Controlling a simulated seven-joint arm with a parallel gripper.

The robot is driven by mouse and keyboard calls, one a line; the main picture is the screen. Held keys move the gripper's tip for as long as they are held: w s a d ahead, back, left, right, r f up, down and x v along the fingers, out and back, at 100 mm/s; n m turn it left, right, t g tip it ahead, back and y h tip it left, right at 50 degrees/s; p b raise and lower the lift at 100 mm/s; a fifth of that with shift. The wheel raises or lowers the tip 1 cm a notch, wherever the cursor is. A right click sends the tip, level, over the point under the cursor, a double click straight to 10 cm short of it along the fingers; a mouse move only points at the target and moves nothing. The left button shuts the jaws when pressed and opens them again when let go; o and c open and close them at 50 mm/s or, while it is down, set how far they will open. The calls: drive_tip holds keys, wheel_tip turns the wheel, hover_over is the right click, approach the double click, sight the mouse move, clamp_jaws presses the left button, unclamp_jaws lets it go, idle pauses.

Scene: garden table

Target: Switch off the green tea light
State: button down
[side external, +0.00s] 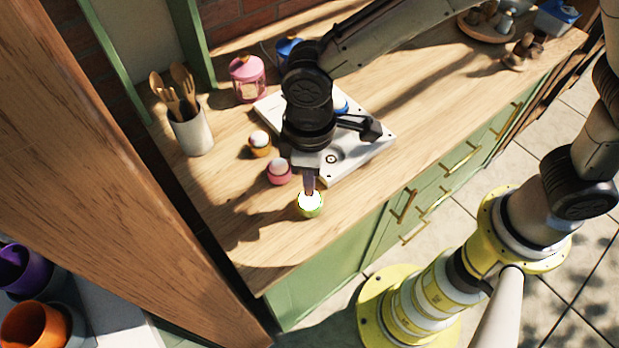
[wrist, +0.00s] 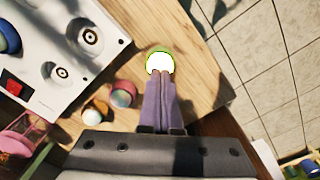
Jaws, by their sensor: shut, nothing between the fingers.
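The green tea light (side external: 311,207) stands near the front edge of the wooden counter, its top glowing bright white. It also shows in the wrist view (wrist: 160,61), a white glowing disc with a thin green rim. My gripper (side external: 310,192) is shut and empty, pointing down right over the tea light. In the wrist view the closed fingertips (wrist: 160,73) overlap the lower edge of its glowing top. I cannot tell whether they touch it.
A pink tea light (side external: 279,172) and an orange one (side external: 260,144) stand close behind, left of a white tray-like board (side external: 372,148) with round recesses. A utensil pot (side external: 192,133) and a pink lantern (side external: 247,80) stand farther back. The counter (side external: 262,236) left of the green light is clear.

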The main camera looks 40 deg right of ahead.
drive_tip(key=shift+f, duration=0.8)
idle(0.5)
wheel_tip(320, 180, up, 8)
idle(0.9)
